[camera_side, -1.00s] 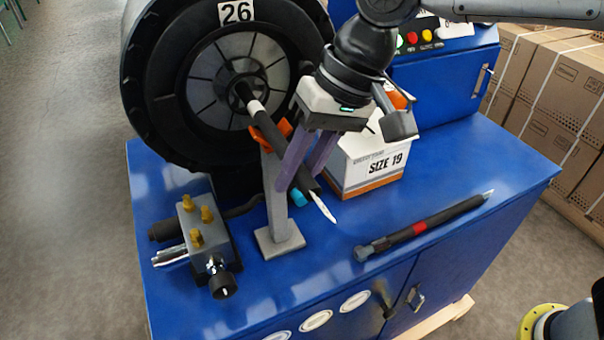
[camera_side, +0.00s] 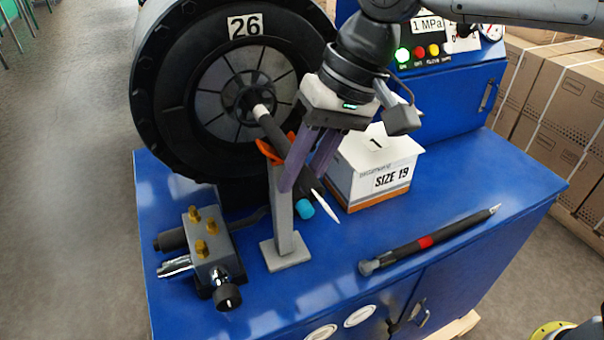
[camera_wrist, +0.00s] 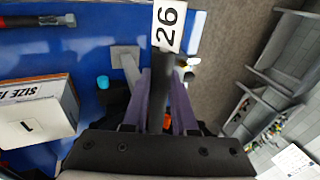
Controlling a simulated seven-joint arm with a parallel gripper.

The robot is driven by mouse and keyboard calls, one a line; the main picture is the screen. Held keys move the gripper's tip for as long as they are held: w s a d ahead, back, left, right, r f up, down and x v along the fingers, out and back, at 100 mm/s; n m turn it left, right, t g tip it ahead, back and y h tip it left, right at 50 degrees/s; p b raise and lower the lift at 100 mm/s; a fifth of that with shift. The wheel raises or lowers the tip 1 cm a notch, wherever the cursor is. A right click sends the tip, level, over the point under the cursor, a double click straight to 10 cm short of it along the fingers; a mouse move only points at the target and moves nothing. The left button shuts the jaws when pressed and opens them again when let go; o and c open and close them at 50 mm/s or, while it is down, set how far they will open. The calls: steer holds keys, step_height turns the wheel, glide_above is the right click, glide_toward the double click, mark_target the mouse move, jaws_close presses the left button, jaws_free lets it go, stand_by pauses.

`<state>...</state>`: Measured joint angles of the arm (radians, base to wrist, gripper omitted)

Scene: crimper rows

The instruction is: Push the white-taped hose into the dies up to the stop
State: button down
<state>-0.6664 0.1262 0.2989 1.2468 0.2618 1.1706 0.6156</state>
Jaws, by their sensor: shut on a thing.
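A red-taped hose (camera_side: 425,242) lies on the blue bench at right. A SIZE 19 box (camera_side: 372,170) stands close behind my gripper. A valve block (camera_side: 208,255) sits at left, and a cyan piece (camera_side: 305,209) is beside the stand. The front middle of the bench is clear.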

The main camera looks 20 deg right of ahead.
steer(key=shift+r, duration=0.1)
steer(key=c, duration=0.6)
jaws_free()
steer(key=shift+o, duration=0.4)
steer(key=shift+f, duration=0.2)
steer(key=o, duration=0.5)
steer(key=shift+r, duration=0.1)
steer(key=shift+r, duration=0.1)
steer(key=shift+v, duration=3.4)
steer(key=shift+d, duration=0.15)
